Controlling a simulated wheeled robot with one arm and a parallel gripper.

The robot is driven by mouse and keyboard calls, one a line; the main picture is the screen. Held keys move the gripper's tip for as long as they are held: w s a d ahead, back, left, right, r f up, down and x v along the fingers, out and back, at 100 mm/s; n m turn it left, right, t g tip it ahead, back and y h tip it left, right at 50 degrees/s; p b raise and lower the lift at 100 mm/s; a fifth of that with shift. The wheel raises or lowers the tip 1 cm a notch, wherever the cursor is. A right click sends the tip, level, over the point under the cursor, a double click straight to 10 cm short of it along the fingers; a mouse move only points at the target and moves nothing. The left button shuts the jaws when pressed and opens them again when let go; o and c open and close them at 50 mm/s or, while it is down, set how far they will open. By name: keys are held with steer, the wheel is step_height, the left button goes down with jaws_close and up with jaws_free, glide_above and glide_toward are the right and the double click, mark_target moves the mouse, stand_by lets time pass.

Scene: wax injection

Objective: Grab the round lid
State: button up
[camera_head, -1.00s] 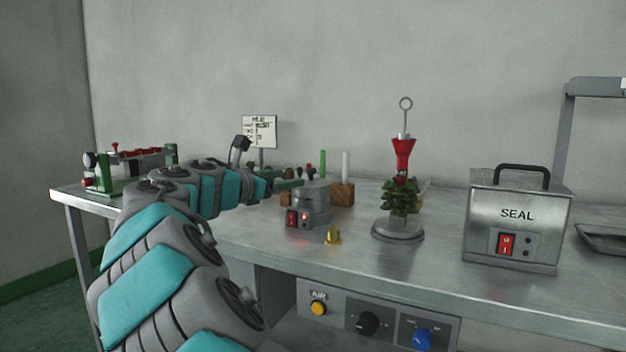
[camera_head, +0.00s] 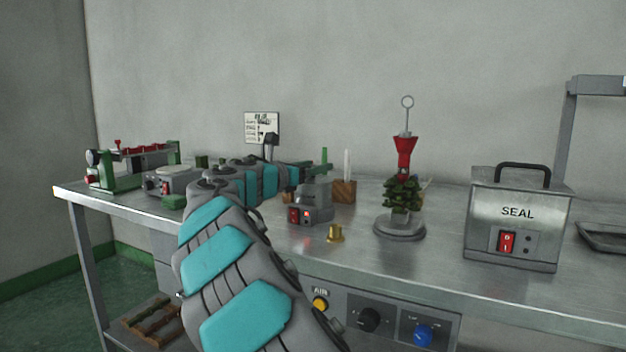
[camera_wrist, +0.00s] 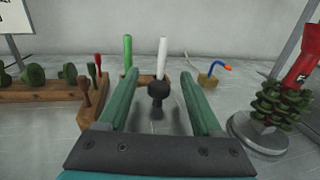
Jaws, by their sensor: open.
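My gripper (camera_head: 318,171) is over the bench, above and behind the small grey device (camera_head: 311,207) with red switches. In the wrist view, my gripper (camera_wrist: 159,74) is open, with its two green fingers apart and nothing clamped. A dark round knob (camera_wrist: 158,89) on a short stem shows between the fingers, apart from both. I cannot tell for sure whether this knob belongs to the round lid. No clear lid disc shows; the gripper base hides the area below.
A wooden block (camera_head: 344,191) with a white stick (camera_wrist: 162,56) stands behind. A red-topped wax tree stand (camera_head: 399,229) is to the right, beside the SEAL box (camera_head: 515,222). A small brass piece (camera_head: 335,234) sits near the front. The bench between stand and box is clear.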

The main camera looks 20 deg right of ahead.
steer(key=shift+c, duration=0.2)
jaws_close()
stand_by(0.3)
